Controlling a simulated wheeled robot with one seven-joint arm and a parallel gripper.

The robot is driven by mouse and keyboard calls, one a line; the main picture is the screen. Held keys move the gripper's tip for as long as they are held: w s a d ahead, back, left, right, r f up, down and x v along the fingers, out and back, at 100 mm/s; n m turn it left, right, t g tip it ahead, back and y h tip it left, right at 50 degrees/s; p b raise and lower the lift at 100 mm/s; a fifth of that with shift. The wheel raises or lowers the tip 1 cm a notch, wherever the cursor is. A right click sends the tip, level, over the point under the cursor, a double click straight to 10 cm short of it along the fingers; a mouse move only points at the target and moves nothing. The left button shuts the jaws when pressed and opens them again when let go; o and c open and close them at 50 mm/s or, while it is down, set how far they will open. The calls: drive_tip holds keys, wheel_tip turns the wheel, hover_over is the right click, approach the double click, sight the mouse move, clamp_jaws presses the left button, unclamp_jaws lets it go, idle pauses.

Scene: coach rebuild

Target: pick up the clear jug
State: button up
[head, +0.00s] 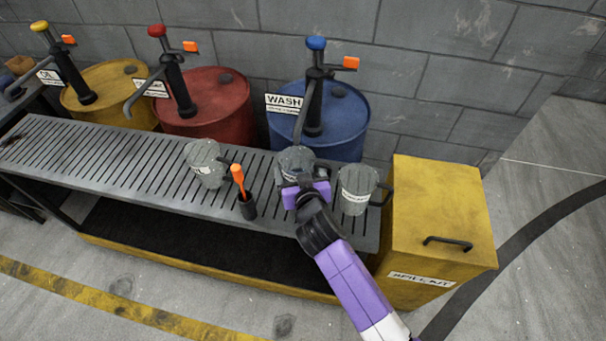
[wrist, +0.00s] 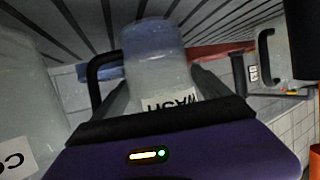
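Three clear jugs stand in a row along the grated bench in the head view. The left jug (head: 205,163) and the right jug (head: 355,189) stand clear of my gripper. My gripper (head: 302,182) is at the middle jug (head: 294,158) and hides its lower front. In the wrist view this jug (wrist: 155,62) has a label reading WASH and a black handle at its left. The two dark fingers of my gripper (wrist: 168,85) lie on either side of it, very close. I cannot tell whether they press on it. Another labelled jug (wrist: 22,105) shows at the left there.
A black cup (head: 247,208) with an orange-handled tool stands in front of the jugs. A yellow SPILL KIT box (head: 440,205) closes the bench's right end. Blue (head: 350,125), red (head: 215,105) and yellow (head: 108,88) drums with pumps stand behind the bench (head: 100,170).

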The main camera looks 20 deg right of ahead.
drive_tip(key=c, duration=1.4)
drive_tip(key=shift+r, duration=0.1)
drive_tip(key=shift+c, duration=0.2)
